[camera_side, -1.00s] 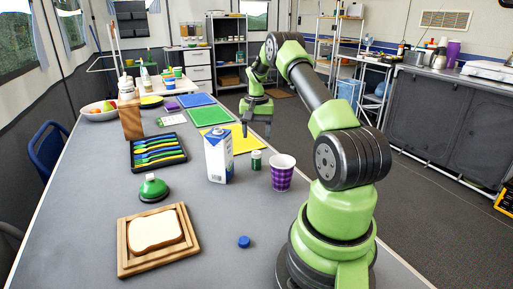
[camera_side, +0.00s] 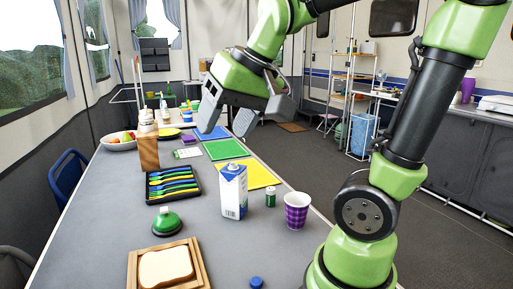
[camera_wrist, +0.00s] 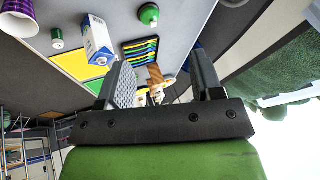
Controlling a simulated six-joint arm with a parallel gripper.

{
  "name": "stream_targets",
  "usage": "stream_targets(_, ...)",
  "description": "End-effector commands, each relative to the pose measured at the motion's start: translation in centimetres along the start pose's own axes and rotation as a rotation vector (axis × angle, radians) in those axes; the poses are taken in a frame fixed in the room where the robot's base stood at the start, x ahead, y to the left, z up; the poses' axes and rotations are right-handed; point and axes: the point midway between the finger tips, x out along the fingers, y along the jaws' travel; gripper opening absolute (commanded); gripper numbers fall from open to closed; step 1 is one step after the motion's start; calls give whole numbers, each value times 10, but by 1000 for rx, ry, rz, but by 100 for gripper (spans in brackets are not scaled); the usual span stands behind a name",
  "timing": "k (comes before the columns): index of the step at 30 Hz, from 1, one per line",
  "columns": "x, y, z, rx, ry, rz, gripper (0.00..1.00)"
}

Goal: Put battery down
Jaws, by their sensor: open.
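The battery (camera_side: 270,197), a small green cylinder with a pale top, stands upright on the grey table (camera_side: 222,264). It is between the milk carton (camera_side: 233,192) and the purple checked cup (camera_side: 297,211), apart from both. In the wrist view the battery (camera_wrist: 57,38) shows at the upper left. My gripper (camera_side: 226,114) is raised above the far part of the table, well away from the battery. Its two fingers are spread, and nothing shows between them in the wrist view (camera_wrist: 160,75).
A yellow sheet (camera_side: 262,176), a green sheet (camera_side: 225,149) and a blue sheet (camera_side: 212,133) lie behind the carton. A tray of colourful utensils (camera_side: 172,184), a green-topped object (camera_side: 167,222), bread on a board (camera_side: 192,245) and a blue cap (camera_side: 256,282) are nearby.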

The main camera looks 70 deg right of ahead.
Motion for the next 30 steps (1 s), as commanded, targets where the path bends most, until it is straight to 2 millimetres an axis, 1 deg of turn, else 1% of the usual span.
stream_targets(1, -8, -5, 21, -45, 17, -41, 60)
stream_targets(3, -13, -8, 44, -88, 31, -88, 60)
stream_targets(6, -16, -8, 69, -133, 45, -138, 60)
stream_targets(9, -16, -7, 82, -158, 52, -167, 60)
stream_targets(13, -16, -6, 87, -166, 54, -178, 60)
stream_targets(30, -16, -6, 86, -165, 54, -176, 60)
